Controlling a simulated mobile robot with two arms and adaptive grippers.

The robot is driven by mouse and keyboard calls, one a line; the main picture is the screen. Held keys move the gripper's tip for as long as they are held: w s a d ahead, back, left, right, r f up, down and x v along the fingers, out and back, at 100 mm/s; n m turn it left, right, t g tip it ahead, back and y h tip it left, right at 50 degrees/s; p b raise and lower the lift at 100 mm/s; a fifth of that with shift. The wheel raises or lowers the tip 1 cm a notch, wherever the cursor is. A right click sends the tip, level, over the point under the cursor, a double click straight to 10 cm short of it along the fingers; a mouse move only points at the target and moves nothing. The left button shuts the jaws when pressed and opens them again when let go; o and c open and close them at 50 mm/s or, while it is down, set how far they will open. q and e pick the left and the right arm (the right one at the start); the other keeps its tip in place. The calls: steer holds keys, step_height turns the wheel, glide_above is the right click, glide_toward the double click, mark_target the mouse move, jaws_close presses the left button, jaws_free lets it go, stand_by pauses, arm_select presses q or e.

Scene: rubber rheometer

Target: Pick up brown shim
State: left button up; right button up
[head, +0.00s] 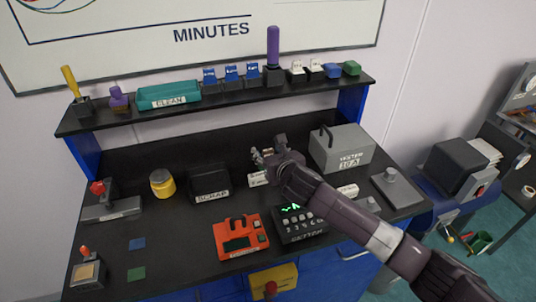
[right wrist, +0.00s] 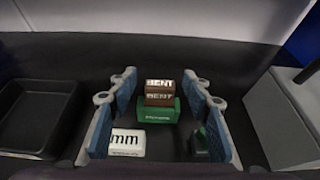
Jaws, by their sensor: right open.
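In the right wrist view, a brown shim (right wrist: 158,92) marked BENT sits on top of a green block (right wrist: 160,113). My right gripper (right wrist: 160,80) is open, with its blue-padded fingers on either side of the stack. Gaps show between the pads and the brown shim. In the head view my right gripper (head: 265,155) is over the back middle of the bench, and I cannot make out the brown shim there. My left gripper is not in view.
A white block (right wrist: 127,142) marked mm lies near the left finger. A dark green piece (right wrist: 201,142) is by the right finger. The black SCRAP tray (head: 209,184) is to the left, the grey tester box (head: 342,149) to the right. A shelf (head: 215,99) runs above.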

steer(key=c, duration=0.4)
jaws_close()
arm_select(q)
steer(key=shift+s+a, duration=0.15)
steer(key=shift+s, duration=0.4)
arm_select(e)
steer(key=shift+r, duration=0.15)
